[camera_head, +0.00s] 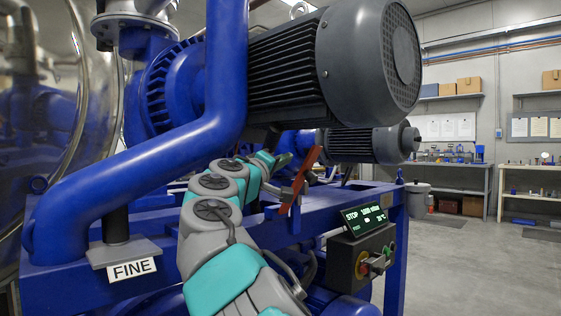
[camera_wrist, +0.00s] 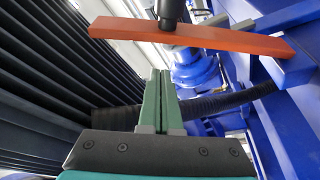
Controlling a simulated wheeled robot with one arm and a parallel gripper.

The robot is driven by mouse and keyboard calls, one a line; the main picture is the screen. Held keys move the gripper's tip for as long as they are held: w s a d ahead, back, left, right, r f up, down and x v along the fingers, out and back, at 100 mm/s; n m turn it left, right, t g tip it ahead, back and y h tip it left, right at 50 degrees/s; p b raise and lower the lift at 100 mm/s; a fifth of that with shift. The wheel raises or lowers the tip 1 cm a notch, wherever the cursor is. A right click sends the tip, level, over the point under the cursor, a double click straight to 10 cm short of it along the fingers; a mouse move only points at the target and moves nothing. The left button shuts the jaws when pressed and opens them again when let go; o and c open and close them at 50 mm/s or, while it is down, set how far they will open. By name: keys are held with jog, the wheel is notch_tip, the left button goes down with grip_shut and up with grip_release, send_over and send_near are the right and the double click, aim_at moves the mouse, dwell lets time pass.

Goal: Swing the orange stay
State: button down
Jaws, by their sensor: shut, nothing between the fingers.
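The orange stay (camera_wrist: 232,40) is a flat bar crossing the upper part of the wrist view. A dark round post (camera_wrist: 170,12) meets it near its middle, and its right end lies by a blue beam. In the head view the stay (camera_head: 301,181) stands tilted above the blue frame. My gripper (camera_wrist: 160,74) has its green fingers together and empty, with the tips below the stay in the wrist picture. A gap shows between tips and stay; contact is not visible. In the head view my gripper (camera_head: 284,160) is just left of the stay, partly hidden by my arm.
A large finned motor (camera_head: 290,75) hangs over my arm, with a thick blue pipe (camera_head: 150,175) at left. A control box (camera_head: 365,255) with a lit display (camera_head: 366,217) sits right of my arm. A corrugated black hose (camera_wrist: 215,103) runs behind the fingers. Open floor lies at right.

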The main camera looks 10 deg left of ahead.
jog(key=shift+s+d+f+b, duration=0.35)
jog(key=shift+s+d+f, duration=0.55)
jog(key=shift+d, duration=0.25)
jog(key=shift+f, duration=0.1)
jog(key=shift+f+b, duration=0.1)
jog(key=shift+b, duration=0.2)
